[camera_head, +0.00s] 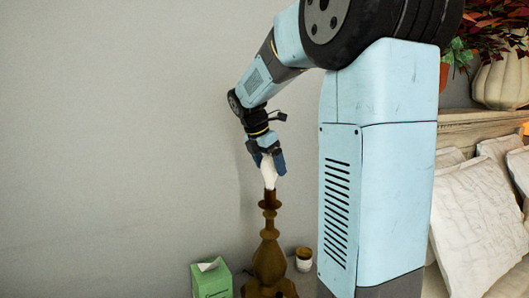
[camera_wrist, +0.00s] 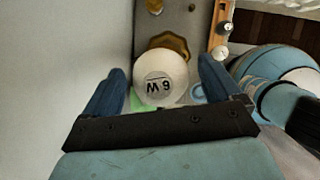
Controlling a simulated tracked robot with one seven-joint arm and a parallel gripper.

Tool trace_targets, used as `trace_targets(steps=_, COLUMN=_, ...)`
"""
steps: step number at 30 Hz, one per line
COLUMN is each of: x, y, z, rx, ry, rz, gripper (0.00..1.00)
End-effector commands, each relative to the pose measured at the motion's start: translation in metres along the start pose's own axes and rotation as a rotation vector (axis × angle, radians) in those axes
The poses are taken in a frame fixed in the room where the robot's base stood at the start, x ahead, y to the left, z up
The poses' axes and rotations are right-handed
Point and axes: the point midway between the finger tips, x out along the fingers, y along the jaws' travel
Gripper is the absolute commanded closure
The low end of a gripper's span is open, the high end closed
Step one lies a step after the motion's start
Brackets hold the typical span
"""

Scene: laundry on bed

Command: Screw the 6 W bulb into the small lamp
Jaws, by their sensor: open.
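The small lamp (camera_head: 269,257) is a brown turned stand in the head view, upright by the wall. The white 6 W bulb (camera_head: 268,172) stands upright at the lamp's top, its lower end at the socket (camera_head: 270,197). How far it is seated I cannot tell. My gripper (camera_head: 268,168) points down over the bulb, a finger on each side.
A green tissue box (camera_head: 211,281) stands left of the lamp and a small cup (camera_head: 304,259) right of it. Pillows (camera_head: 478,215) lie on the bed at the right. A pale pumpkin (camera_head: 502,82) stands behind. The wall is close behind the lamp; space at the left is clear.

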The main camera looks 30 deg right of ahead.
Motion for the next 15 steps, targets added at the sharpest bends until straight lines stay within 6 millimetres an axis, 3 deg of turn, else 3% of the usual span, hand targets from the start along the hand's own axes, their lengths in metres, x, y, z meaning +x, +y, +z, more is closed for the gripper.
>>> trace_targets(steps=6, x=0.023, y=0.000, z=0.000, rx=0.000, ry=0.001, rz=-0.001, gripper=0.09)
trace_targets(steps=15, x=0.029, y=0.000, z=0.000, rx=0.001, ry=0.000, rz=0.001, gripper=0.09)
